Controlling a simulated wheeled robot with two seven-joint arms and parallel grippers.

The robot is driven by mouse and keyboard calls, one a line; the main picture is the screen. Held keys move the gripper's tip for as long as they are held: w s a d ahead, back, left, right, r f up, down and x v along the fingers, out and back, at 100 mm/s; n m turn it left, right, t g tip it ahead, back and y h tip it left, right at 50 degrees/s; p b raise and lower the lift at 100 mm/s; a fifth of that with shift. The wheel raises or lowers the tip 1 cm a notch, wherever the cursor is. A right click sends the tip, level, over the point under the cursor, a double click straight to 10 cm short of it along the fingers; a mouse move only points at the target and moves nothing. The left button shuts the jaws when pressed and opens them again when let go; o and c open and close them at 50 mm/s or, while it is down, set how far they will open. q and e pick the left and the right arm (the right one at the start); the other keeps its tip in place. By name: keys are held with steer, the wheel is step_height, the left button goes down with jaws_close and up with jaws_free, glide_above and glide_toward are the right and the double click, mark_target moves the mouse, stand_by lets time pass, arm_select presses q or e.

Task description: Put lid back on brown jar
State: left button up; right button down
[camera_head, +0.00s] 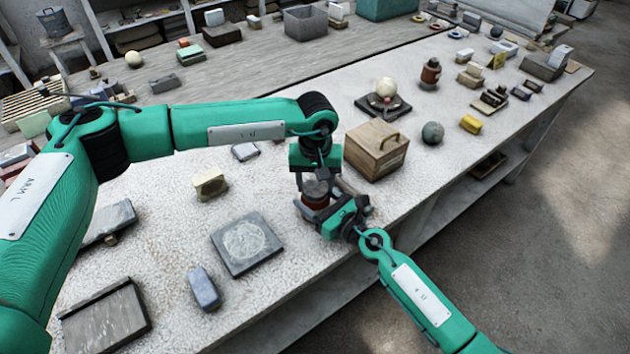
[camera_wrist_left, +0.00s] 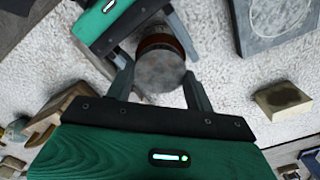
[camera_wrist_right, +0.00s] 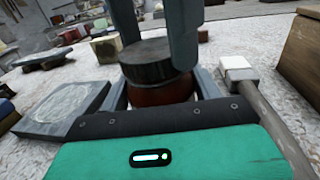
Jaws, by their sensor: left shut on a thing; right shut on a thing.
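The brown jar (camera_head: 316,202) stands on the worktable near its front edge, partly hidden by my grippers. Its round grey lid (camera_head: 315,187) is over the mouth. My left gripper (camera_head: 317,184) comes from above and is shut on the lid, which also shows between its fingers in the left wrist view (camera_wrist_left: 160,73). My right gripper (camera_head: 318,212) comes in low from the front and is shut on the jar body, seen red-brown in the right wrist view (camera_wrist_right: 162,92). There the lid (camera_wrist_right: 147,60) looks level and appears to touch the jar; whether it is fully seated I cannot tell.
A wooden box with a handle (camera_head: 376,148) stands close behind to the right. A grey slab with a disc (camera_head: 246,243) lies to the left. A pale-headed mallet-like tool (camera_wrist_right: 238,66) lies beside the jar. Another brown jar (camera_head: 430,73) stands farther back.

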arm_select(q)
steer(key=m, duration=0.4)
steer(key=shift+w+m, duration=0.1)
steer(key=shift+m, duration=0.3)
steer(key=m, duration=0.6)
steer(key=o, duration=1)
steer(key=shift+d, duration=0.1)
steer(key=shift+r, duration=2.3)
steer(key=shift+c, duration=0.3)
